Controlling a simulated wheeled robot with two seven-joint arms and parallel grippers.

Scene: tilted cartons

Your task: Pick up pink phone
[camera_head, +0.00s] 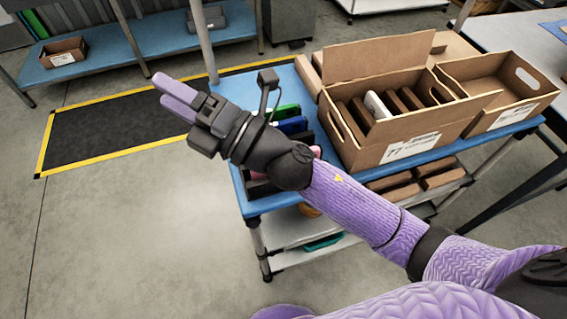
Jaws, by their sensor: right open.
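My right arm reaches in from the lower right across the front of the blue-topped cart (260,206). My right gripper (174,97) has purple fingers and is open and empty. It is over the floor area to the left of the cart, apart from everything on it. A small pink piece (317,151) shows just above my right forearm on the cart. My wrist and forearm hide most of it, so I cannot tell whether it is the pink phone. A green item (286,111) and a blue item (292,125) stand beside it, partly hidden. My left gripper is not in view.
An open carton (408,145) with brown boxes and one white item (377,105) stands on the cart. Another open carton (510,112) is to its right. A shelf (165,45) stands at the back left. The floor around the black mat (110,128) is clear.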

